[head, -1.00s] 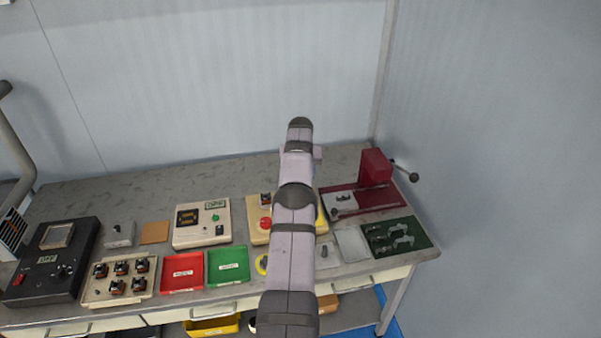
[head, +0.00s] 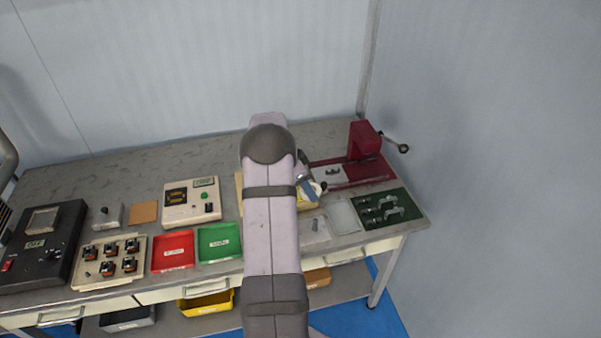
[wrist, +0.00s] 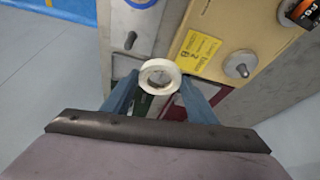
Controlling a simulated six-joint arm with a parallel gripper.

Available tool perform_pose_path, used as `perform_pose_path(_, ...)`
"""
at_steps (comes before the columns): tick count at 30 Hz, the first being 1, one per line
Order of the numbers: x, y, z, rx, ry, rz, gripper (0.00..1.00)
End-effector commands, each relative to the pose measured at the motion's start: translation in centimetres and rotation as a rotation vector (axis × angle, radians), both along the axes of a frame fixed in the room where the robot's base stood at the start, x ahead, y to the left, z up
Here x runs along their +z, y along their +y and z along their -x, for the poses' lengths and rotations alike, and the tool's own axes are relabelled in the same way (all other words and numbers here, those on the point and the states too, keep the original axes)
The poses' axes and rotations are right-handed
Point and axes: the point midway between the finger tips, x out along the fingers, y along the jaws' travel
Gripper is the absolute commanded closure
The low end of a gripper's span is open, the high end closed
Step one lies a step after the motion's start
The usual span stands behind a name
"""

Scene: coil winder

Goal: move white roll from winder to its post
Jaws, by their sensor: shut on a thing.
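The white roll (wrist: 148,67) is a pale ring with an open centre. In the wrist view it sits between the tips of my gripper (wrist: 160,88), whose blue fingers are shut on it. In the head view my gripper (head: 308,183) is partly hidden by my arm, and the roll cannot be made out clearly there. The red winder (head: 364,142), with a crank on its right, stands apart from the roll at the back right. One upright metal post (wrist: 131,40) stands on a light grey plate (wrist: 140,20). Another metal peg (wrist: 240,66) stands on a beige base.
The beige base (wrist: 222,22) carries a yellow label and an orange-black part (wrist: 306,12). A green board (head: 400,212) with metal pieces lies at the right table edge. Red (head: 160,262) and green (head: 206,255) trays lie left of my arm. The back of the table is bare.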

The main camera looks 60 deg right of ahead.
Motion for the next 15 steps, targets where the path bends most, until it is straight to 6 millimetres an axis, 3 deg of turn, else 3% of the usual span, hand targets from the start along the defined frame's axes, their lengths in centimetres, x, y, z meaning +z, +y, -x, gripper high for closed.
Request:
perform_pose_path(6, -0.3, 3.1, 3.1, -0.222, 0.0, -0.001, 0.69)
perform_pose_path(15, -0.4, 4.6, 4.6, -0.328, -0.003, 0.0, 0.69)
